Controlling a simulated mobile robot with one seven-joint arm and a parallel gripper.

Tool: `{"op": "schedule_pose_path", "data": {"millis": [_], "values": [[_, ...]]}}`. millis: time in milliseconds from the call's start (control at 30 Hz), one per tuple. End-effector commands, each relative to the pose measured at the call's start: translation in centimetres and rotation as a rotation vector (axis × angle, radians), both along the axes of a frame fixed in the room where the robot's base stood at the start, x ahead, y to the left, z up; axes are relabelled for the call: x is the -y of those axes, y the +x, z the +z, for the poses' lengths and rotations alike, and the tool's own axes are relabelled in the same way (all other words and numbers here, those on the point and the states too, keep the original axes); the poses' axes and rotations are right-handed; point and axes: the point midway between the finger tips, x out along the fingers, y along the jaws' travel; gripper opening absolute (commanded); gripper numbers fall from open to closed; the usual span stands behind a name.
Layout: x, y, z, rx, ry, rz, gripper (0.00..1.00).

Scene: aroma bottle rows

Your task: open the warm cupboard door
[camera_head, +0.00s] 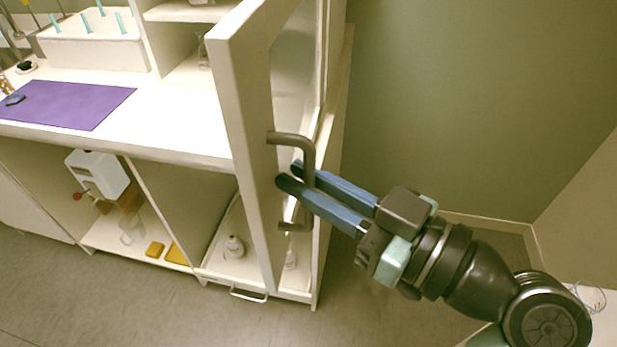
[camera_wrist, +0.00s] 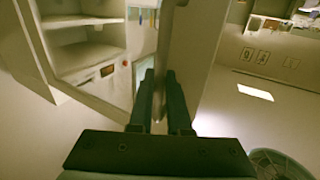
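The white cupboard door (camera_head: 237,110) stands swung out from its frame, with its edge towards the head camera. Its dark bar handle (camera_head: 310,160) sticks out on the right. My gripper (camera_head: 290,173) has its two blue fingers on either side of the handle's upright bar, and they look closed on it. In the wrist view, the fingers of my gripper (camera_wrist: 160,85) flank the bar below the door (camera_wrist: 190,50). The exact contact between fingers and bar is partly hidden.
A white worktop with a purple mat (camera_head: 65,104) and a rack (camera_head: 95,42) is at left. Below are a white device (camera_head: 98,174) and a tray with a small bottle (camera_head: 234,246). A green wall (camera_head: 450,100) stands at right, with clear floor before the unit.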

Motion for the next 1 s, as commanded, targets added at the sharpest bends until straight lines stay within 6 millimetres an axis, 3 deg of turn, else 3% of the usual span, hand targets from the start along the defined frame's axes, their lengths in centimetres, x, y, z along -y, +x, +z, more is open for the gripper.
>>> {"op": "schedule_pose_path", "data": {"millis": [33,133,533,667,1000], "values": [[0.0,0.0,0.0,0.0,0.0,0.001,0.26],[0.0,0.0,0.0,0.0,0.0,0.0,0.43],[0.6,-0.2,0.0,0.001,0.0,-0.003,0.45],[2.2,-1.2,0.0,0.001,0.0,-0.006,0.45],[8.5,-5.2,0.1,0.002,0.0,-0.005,0.45]]}}
